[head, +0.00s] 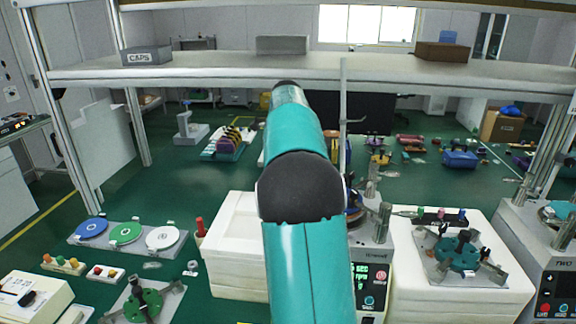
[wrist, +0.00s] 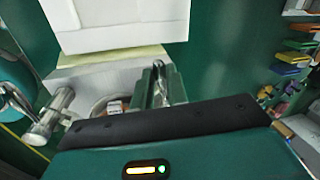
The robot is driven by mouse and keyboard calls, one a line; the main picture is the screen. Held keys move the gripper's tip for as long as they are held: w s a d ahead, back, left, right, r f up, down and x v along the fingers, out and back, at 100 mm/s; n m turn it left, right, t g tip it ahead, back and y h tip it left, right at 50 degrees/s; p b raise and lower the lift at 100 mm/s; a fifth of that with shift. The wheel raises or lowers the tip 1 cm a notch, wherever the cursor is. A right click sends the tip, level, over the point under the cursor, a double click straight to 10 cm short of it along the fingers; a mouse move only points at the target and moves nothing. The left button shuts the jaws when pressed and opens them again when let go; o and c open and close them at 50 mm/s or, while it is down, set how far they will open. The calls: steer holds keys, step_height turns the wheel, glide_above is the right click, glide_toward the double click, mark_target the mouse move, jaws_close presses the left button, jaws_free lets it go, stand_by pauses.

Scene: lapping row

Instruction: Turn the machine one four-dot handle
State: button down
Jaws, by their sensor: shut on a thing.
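Machine one (head: 371,262), a pale unit with a lit green display, stands right of my arm in the head view. Its top is partly hidden behind my arm, with upright metal cylinders beside it. My gripper is hidden behind the arm there. In the wrist view my gripper (wrist: 160,88) is over the machine's grey top (wrist: 85,78), its fingers shut around a narrow part that looks like the handle. No dots are visible on it, and the fingers cover most of it. A silver cylinder (wrist: 47,116) stands to the left.
White blocks (head: 235,240) flank the machine, one carrying a teal fixture (head: 458,252). Machine two (head: 557,280) is at the far right. A shelf (head: 220,72) crosses behind my arm. Blue, green and white discs (head: 125,233) lie at left.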

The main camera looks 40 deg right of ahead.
steer(key=shift+w+d+m, duration=0.4)
steer(key=shift+m, duration=0.6)
steer(key=c, duration=1.4)
jaws_free()
steer(key=shift+r, duration=0.1)
steer(key=r, duration=0.4)
steer(key=s+a+r, duration=0.1)
steer(key=r, duration=0.4)
steer(key=a+r, duration=0.1)
steer(key=r, duration=0.3)
steer(key=shift+s+r, duration=0.15)
steer(key=shift+s, duration=0.15)
